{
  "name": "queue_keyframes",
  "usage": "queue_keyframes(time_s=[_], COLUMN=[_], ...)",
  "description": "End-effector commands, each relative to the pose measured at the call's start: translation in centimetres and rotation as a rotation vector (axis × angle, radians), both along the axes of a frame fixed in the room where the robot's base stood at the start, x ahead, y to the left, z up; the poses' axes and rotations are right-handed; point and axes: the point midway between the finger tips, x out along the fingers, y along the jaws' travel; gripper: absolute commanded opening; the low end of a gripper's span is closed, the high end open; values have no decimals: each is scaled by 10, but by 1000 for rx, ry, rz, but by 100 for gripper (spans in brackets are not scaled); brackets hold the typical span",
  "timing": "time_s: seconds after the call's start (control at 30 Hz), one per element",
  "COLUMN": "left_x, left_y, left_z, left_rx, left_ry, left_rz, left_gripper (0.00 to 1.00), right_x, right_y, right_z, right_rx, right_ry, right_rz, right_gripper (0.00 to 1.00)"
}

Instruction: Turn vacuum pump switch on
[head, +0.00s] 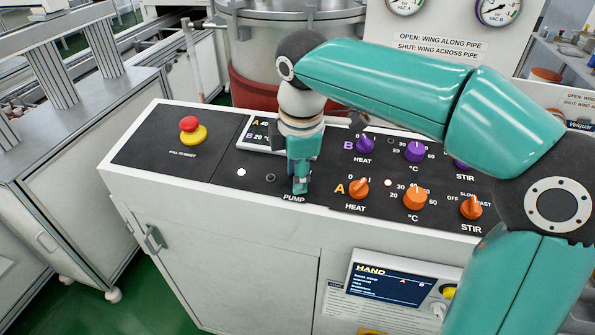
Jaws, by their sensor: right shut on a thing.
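The control panel (130,150) is a dark sloped top on a white cabinet. The pump switch sits above the label "PUMP" (294,198) and is hidden under my right gripper (300,186). My right gripper points down at that spot and is shut, apparently on the switch; its handle and position cannot be seen. A white lamp (241,172) and a dark round fitting (270,178) lie to the left of the gripper. My left gripper is not in view.
Purple knobs (415,151) and orange knobs (414,198) stand right of the gripper. A red emergency button (188,124) on a yellow base is at left. A steel vessel (290,30) stands behind. A "HAND" display (390,287) is on the cabinet front.

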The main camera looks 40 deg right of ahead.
Motion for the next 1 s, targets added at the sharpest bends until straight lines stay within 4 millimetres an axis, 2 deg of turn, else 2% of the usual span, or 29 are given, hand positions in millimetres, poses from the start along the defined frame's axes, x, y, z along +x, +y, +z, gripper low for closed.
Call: queue_keyframes(time_s=[0.27,1.0], left_x=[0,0], left_y=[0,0], left_z=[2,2], left_rx=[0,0], left_ry=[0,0], left_rz=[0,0], left_gripper=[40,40], right_x=[0,2], right_y=[0,0], right_z=[1,1], right_rx=[16,86], right_ry=[-20,-104], right_rz=[-152,-800], right_gripper=[1,1])
